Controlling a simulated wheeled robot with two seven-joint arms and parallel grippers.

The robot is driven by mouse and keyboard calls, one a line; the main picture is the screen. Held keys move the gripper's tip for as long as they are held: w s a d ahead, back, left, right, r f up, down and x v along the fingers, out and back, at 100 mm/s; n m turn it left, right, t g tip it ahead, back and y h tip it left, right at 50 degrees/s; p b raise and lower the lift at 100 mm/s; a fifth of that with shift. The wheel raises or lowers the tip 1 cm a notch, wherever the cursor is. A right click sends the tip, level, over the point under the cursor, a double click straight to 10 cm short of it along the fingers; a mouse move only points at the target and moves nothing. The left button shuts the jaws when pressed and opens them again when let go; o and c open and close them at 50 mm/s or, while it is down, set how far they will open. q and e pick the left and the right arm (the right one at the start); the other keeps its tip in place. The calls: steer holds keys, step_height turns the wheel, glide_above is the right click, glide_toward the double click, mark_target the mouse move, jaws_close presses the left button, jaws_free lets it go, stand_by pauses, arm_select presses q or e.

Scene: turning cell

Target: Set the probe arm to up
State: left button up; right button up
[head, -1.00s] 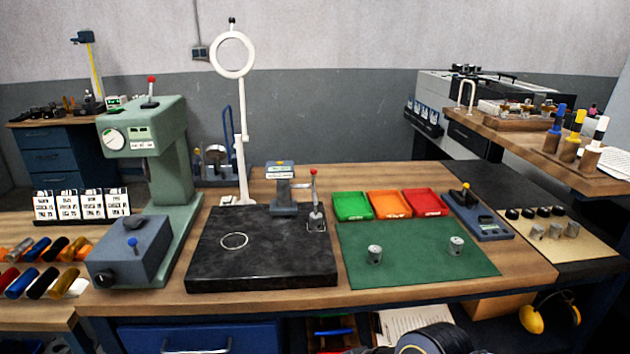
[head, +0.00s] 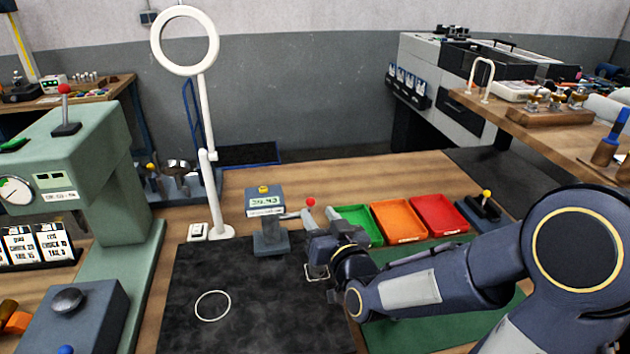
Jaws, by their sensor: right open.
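The gauge (head: 264,205) stands on the black plate (head: 225,310), with a lit display and a yellow button on top. A thin grey bar (head: 291,216) runs from its right side toward my right gripper. The red knob (head: 310,202) of the lever beside the gauge shows just above and behind my right fingertips. My right gripper (head: 319,215) is open, with its fingers close to the knob; I cannot tell whether they touch it. The gripper and wrist hide the lever's shaft and base, so its tilt is unclear. My left gripper is out of view.
Green (head: 358,222), orange (head: 398,221) and red (head: 438,215) trays lie behind my right forearm. A white ring magnifier (head: 185,40) stands left of the gauge. A green press (head: 85,180) stands at the left. The plate's front left is clear apart from a white ring mark.

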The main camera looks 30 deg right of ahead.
mark_target(311, 204)
steer(key=w, duration=0.3)
steer(key=w+p, duration=0.1)
steer(key=w, duration=0.3)
steer(key=shift+w+d+r, duration=0.1)
steer(key=shift+w+d, duration=0.1)
steer(key=shift+w, duration=0.05)
steer(key=shift+c, duration=0.4)
jaws_close()
